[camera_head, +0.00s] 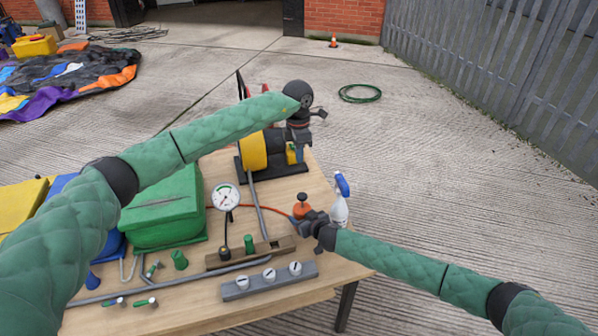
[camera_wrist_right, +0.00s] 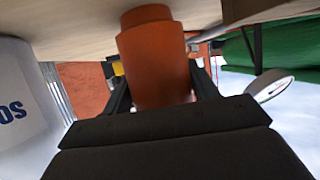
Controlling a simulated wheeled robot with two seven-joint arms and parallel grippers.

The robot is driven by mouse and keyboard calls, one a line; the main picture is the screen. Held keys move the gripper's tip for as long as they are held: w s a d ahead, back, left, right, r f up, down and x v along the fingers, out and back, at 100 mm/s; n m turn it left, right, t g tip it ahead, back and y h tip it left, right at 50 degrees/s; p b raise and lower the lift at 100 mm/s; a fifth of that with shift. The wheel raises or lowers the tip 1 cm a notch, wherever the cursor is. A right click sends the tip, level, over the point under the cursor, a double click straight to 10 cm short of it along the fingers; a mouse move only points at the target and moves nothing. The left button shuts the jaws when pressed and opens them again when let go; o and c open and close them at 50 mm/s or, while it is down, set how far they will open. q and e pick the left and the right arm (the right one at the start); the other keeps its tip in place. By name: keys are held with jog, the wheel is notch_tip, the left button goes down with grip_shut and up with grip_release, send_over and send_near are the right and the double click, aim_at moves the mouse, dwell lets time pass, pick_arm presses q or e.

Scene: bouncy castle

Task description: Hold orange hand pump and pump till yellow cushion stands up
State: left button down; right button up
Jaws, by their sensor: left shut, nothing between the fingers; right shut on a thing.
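The orange hand pump (camera_head: 301,208) stands at the right side of the wooden table, with a dark knob on top and a red hose running left toward the gauge. My right gripper (camera_head: 308,219) is shut on it. In the right wrist view the pump's orange body (camera_wrist_right: 158,65) sits between the two dark fingers. My left gripper (camera_head: 316,114) is shut and empty, above the back right of the table by the yellow-and-black blower (camera_head: 253,152). A flat yellow piece (camera_head: 20,203) lies at the table's left; I cannot tell whether it is the cushion.
A white spray bottle (camera_head: 340,208) with a blue head stands close right of the pump. A round gauge (camera_head: 225,197), a green box (camera_head: 165,215) and a grey knob block (camera_head: 270,281) share the table. A deflated colourful sheet (camera_head: 75,75) lies on the ground, back left.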

aim_at(300, 196)
pick_arm(q)
jog(key=f, duration=1.2)
jog(key=shift+s+d+f, duration=0.15)
jog(key=shift+s+f, duration=0.1)
jog(key=shift+f, duration=0.4)
jog(key=shift+f, duration=2.1)
notch_tip(300, 196, up, 14)
jog(key=shift+w+r, duration=0.15)
jog(key=shift+w, duration=0.15)
